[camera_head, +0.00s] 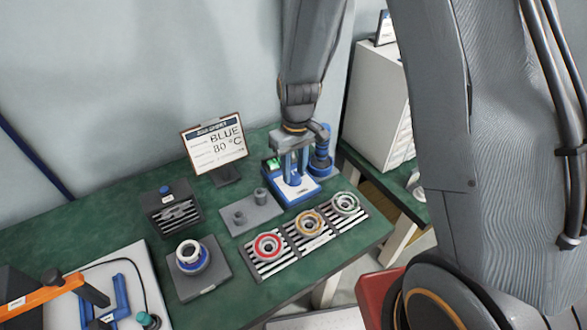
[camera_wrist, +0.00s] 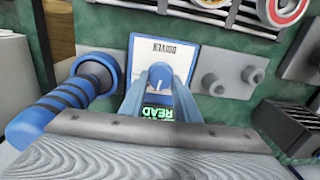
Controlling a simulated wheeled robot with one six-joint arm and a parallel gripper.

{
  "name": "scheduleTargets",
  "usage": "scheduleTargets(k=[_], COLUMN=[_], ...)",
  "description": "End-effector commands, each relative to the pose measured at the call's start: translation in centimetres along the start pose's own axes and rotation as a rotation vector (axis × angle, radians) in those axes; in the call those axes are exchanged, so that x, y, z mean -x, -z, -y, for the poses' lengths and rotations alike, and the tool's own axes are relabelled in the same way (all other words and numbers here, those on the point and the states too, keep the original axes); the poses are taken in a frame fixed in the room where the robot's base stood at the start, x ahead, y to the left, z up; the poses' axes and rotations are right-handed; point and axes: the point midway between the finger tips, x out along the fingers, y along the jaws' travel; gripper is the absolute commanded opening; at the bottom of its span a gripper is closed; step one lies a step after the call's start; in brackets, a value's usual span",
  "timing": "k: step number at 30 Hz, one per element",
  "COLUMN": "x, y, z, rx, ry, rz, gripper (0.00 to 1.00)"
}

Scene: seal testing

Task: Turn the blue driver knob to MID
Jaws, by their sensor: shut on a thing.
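The blue driver (camera_head: 305,190) is a blue box with a white top plate at the right part of the green table. Its blue knob (camera_wrist: 161,76) carries a pale pointer mark and shows between my fingers in the wrist view. My gripper (camera_head: 292,176) reaches down from above, and in the wrist view my gripper (camera_wrist: 161,84) has its two fingers closed on the knob's sides. A green lit display reading "READ..." (camera_wrist: 158,114) is partly hidden by my gripper. The knob's setting marks are too small to read.
A blue ribbed cylinder (camera_head: 321,155) stands close beside the driver. A grey plate with two pegs (camera_head: 262,215) lies left of it. Striped trays with ring seals (camera_head: 307,241) lie in front. A sign reading "BLUE 80 °C" (camera_head: 215,143) stands behind left.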

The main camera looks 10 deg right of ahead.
Motion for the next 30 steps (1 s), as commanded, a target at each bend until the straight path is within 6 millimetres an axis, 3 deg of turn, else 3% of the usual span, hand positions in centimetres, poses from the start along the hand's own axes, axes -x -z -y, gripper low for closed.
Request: scheduleTargets(k=[15,30], x=[0.11,0.09], y=[-0.09,-0.03], z=[-0.12,-0.17], rx=[-0.402,-0.523], ry=[0.000,0.000], rz=[-0.018,-0.026], gripper=[0.07,0.07])
